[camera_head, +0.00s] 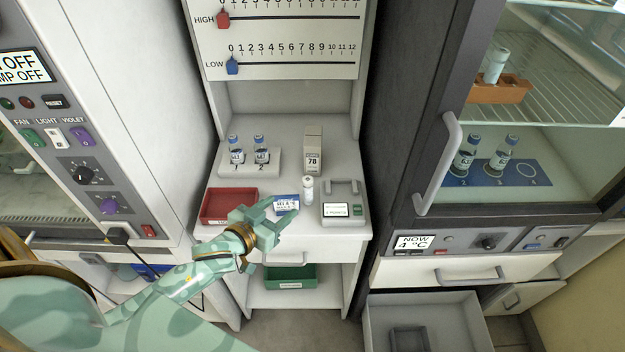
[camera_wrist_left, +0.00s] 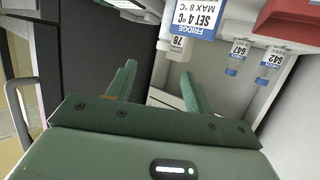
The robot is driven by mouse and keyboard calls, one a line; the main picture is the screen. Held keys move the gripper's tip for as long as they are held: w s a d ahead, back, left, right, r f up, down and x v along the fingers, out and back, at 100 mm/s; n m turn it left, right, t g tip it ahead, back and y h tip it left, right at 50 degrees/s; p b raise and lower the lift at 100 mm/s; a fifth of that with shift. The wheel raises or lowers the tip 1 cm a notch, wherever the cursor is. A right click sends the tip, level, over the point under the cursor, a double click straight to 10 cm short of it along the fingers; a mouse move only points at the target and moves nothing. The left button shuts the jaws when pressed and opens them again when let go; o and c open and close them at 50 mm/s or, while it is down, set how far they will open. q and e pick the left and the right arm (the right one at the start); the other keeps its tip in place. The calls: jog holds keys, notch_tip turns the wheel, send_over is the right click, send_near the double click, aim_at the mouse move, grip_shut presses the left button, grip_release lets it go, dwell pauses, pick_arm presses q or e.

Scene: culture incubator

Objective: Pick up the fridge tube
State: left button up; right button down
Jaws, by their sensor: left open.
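A small white-capped tube (camera_head: 308,190) stands upright on the bench beside a blue and white card (camera_head: 286,204). Another pale-capped tube (camera_head: 497,64) stands in an orange rack (camera_head: 499,91) on the upper fridge shelf, behind the glass door. I cannot tell from the labels which is the fridge tube. My left gripper (camera_head: 284,213) is open and empty, low over the bench front, left of the bench tube. In the left wrist view its open fingers (camera_wrist_left: 158,85) have nothing between them; the card (camera_wrist_left: 195,18) reads FRIDGE, SET 4 °C, MAX 8 °C. My right gripper is out of view.
A red tray (camera_head: 228,220) lies left of the card, a grey device (camera_head: 344,210) right of the bench tube. A box marked 78 (camera_head: 313,150) and two vials on a white stand (camera_head: 278,164) are behind. The fridge door handle (camera_head: 437,165) juts out; an open drawer (camera_head: 470,310) is below.

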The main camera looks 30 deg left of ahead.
aim_at(305, 184)
pick_arm(q)
jog(key=b+x, duration=0.1)
jog(key=x, duration=0.8)
jog(key=shift+w+f+b, duration=0.25)
jog(key=shift+w+b, duration=0.05)
jog(key=shift+b, duration=0.1)
jog(key=x, duration=0.1)
jog(key=b+x, duration=0.1)
jog(key=x, duration=0.3)
jog(key=shift+w+a+r, duration=0.15)
jog(key=shift+w+a, duration=0.1)
jog(key=shift+a, duration=0.1)
jog(key=shift+s+r, duration=0.1)
jog(key=shift+c, duration=0.9)
grip_shut()
